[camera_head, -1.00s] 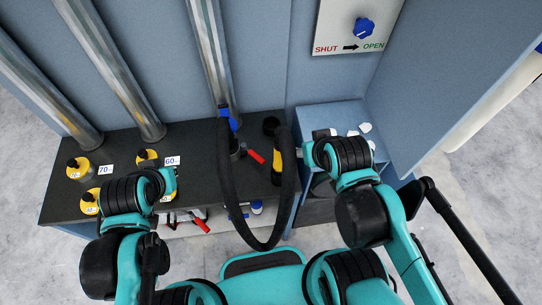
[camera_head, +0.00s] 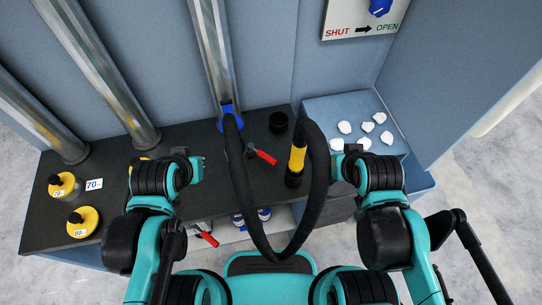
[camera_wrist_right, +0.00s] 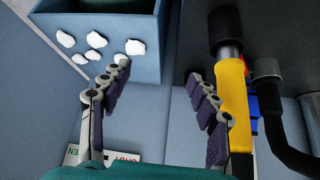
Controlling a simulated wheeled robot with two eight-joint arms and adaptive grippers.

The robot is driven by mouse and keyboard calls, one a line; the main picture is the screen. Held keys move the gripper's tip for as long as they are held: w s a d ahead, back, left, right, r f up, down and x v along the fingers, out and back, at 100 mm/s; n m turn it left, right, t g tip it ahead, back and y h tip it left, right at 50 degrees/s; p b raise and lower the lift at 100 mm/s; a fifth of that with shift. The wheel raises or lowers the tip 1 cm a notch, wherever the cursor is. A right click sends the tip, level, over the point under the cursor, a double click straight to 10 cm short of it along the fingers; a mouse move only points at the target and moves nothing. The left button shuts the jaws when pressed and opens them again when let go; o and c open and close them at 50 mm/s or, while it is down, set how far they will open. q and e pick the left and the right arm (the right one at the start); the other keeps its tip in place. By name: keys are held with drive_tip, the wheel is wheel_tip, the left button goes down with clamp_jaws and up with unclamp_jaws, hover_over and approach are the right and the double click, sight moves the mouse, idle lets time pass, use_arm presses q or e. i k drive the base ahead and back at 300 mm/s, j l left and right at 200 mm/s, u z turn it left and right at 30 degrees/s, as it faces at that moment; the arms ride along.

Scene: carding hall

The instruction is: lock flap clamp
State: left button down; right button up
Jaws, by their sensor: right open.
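The hose runs from a blue collar (camera_head: 230,115) on that pipe. A blue knob (camera_head: 380,6) is on the SHUT–OPEN plate at the top. My left gripper (camera_head: 197,166) is over the bench, left of the hose; its jaws are too small to judge. My right gripper (camera_head: 343,163) is right of the yellow-handled nozzle. In the right wrist view my right gripper (camera_wrist_right: 163,78) is open and empty, with the yellow nozzle (camera_wrist_right: 232,85) beside one finger.
A blue box (camera_head: 318,112) with several white tufts stands right of the bench. Yellow-topped containers (camera_head: 65,186) stand at the bench's left. Another red-handled tool (camera_head: 206,238) and blue-and-white items (camera_head: 252,217) lie on the shelf below. The hose loop hangs between my arms.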

sight(263, 155)
drive_tip(key=k+j+z, duration=0.1)
drive_tip(key=k+j, duration=0.45)
drive_tip(key=k, duration=0.25)
drive_tip(key=j+z, duration=0.05)
